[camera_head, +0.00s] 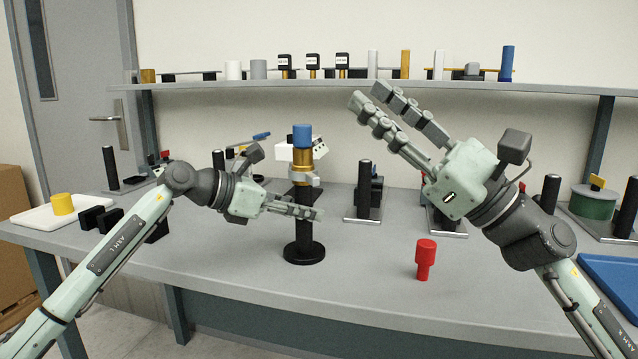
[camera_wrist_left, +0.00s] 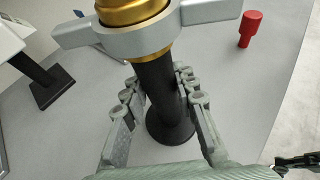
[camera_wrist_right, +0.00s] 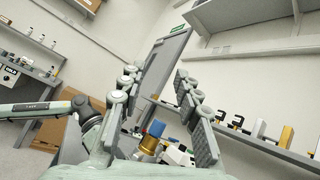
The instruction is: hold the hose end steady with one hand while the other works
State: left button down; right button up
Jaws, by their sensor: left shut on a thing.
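A black upright post (camera_head: 303,228) on a round black base stands near the table's front edge. A brass cylinder (camera_head: 302,165) with a blue top (camera_head: 302,136) sits above it, with a grey winged collar (camera_head: 304,180) around its lower part. Which piece counts as the hose end, I cannot tell. My left gripper (camera_head: 319,214) is shut on the post below the collar; in the left wrist view its fingers (camera_wrist_left: 158,85) lie on both sides of the post (camera_wrist_left: 160,95). My right gripper (camera_head: 366,97) is open and empty, raised above the table and pointing up and left.
A red plug (camera_head: 425,258) stands on the table right of the post. Several black posts on plates stand behind it. A white board with a yellow cylinder (camera_head: 62,204) is at left, a blue tray (camera_head: 612,275) at right. A shelf (camera_head: 360,88) of small parts runs behind.

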notch_tip(320, 180, up, 3)
jog(key=d+m+t+h, duration=0.2)
jog(key=m+t+h, duration=0.45)
jog(key=m, duration=0.95)
jog(key=m+g+h, duration=0.3)
jog(key=m+h, duration=0.6)
jog(key=m, duration=2.3)
send_near(316, 182)
jog(key=shift+y, duration=0.25)
jog(key=x, duration=1)
jog(key=shift+d, duration=0.15)
grip_shut()
